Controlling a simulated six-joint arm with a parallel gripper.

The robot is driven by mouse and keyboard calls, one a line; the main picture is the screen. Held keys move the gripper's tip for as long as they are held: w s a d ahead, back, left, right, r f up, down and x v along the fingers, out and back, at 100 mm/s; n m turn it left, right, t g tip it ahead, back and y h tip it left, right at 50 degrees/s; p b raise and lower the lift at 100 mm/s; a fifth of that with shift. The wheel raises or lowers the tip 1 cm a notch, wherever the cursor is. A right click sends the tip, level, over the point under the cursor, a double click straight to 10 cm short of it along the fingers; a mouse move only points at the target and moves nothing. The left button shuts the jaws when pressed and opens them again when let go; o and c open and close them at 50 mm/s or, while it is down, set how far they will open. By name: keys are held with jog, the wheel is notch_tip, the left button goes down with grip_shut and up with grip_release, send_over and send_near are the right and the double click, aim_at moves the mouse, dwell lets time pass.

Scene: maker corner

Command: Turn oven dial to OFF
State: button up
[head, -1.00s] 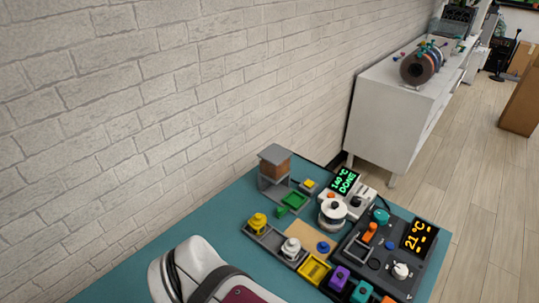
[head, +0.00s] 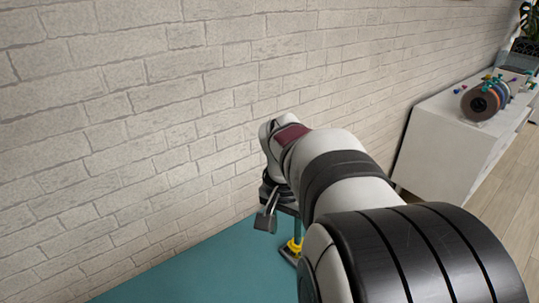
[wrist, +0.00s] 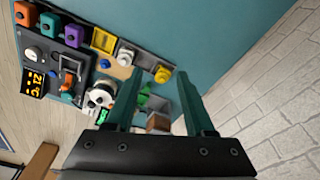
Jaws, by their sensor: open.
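A dark control panel (wrist: 68,58) with an orange display reading about 21 °C (wrist: 34,82) and a white dial (wrist: 33,53) lies at the left of the wrist view. Beside it, a unit with a green display (wrist: 103,115) and a white round part (wrist: 98,95) is partly cut off by my gripper body. I cannot tell which is the oven or what its dial setting is. In the head view my arm hides the panel and both dials.
A yellow knob (wrist: 163,74) and a white knob (wrist: 126,56) stand on a grey rail near the fingertips. A grey stand with a brown block (wrist: 158,122) is between the fingers. Purple (wrist: 74,37) and orange blocks line the panel. The teal table (wrist: 185,30) is bare beyond the rail.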

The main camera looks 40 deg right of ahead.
jog(key=s+d+f+m+g+h, duration=0.1)
jog(key=s+d+f+m, duration=0.15)
jog(key=d, duration=0.85)
jog(key=s+d+f+m+h, duration=0.1)
jog(key=s+d+f+m, duration=0.15)
jog(key=d, duration=0.75)
jog(key=s+d+f+m+g+h, duration=0.1)
jog(key=s+d+f+m, duration=0.15)
jog(key=d, duration=0.85)
jog(key=x, duration=0.4)
jog(key=s+x, duration=0.1)
jog(key=x, duration=0.9)
jog(key=shift+s+d+r, duration=0.1)
jog(key=shift+s+d, duration=0.1)
jog(key=shift+d, duration=0.2)
jog(key=shift+d+f, duration=0.25)
jog(key=shift+f, duration=0.35)
grip_shut()
